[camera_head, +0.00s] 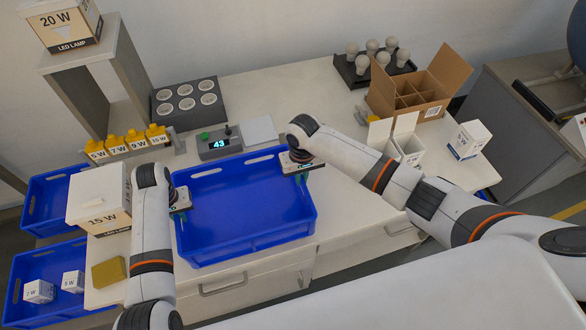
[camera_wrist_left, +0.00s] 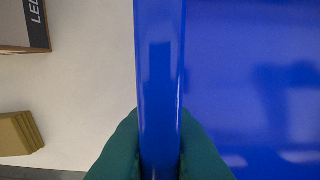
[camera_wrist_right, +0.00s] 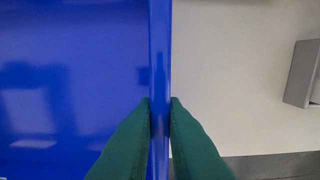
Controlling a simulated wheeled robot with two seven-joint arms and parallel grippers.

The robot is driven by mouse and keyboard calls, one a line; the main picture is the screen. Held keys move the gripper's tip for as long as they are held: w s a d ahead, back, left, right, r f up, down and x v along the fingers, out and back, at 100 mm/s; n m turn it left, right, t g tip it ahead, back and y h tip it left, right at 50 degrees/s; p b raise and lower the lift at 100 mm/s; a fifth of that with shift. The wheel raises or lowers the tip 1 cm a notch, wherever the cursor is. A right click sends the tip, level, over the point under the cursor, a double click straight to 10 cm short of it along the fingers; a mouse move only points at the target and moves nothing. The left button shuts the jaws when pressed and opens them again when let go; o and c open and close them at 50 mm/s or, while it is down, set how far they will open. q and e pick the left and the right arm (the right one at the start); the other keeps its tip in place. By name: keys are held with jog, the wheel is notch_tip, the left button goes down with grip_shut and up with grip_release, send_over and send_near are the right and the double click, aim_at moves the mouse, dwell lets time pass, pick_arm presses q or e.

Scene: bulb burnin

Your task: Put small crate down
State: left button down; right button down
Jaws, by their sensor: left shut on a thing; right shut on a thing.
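The small crate (camera_head: 245,248) is blue, empty and roughly level over the front middle of the white table. My left gripper (camera_head: 181,212) is shut on its left rim; the left wrist view shows the green fingers on both sides of the crate wall (camera_wrist_left: 160,60). My right gripper (camera_head: 300,178) is shut on its right rim; the right wrist view shows the fingers pinching the wall (camera_wrist_right: 160,50). I cannot tell whether the crate's bottom touches the table.
A 15 W box (camera_head: 98,200) stands left of my left arm, with a yellow sponge-like block (camera_head: 108,272) in front. A display unit (camera_head: 219,143) reading 43 sits behind the crate. A cardboard box (camera_head: 418,90) and white cartons stand right. Two blue crates (camera_head: 22,275) are at the left.

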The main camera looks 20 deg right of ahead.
pick_arm(q)
jog(key=shift+w+f+b, duration=0.1)
jog(key=shift+f+b, duration=0.2)
jog(key=shift+f, duration=0.25)
pick_arm(e)
jog(key=shift+w+f, duration=0.1)
jog(key=shift+f, duration=0.45)
pick_arm(q)
jog(key=c, duration=1.5)
grip_release()
jog(key=shift+r, duration=0.15)
pick_arm(e)
jog(key=c, duration=1.5)
grip_release()
jog(key=shift+r, duration=0.15)
pick_arm(q)
jog(key=shift+r, duration=0.1)
notch_tip(320, 180, up, 12)
jog(key=shift+f, duration=0.2)
jog(key=shift+r, duration=0.1)
pick_arm(e)
jog(key=shift+r, duration=0.25)
notch_tip(320, 180, up, 12)
jog(key=shift+f, duration=0.25)
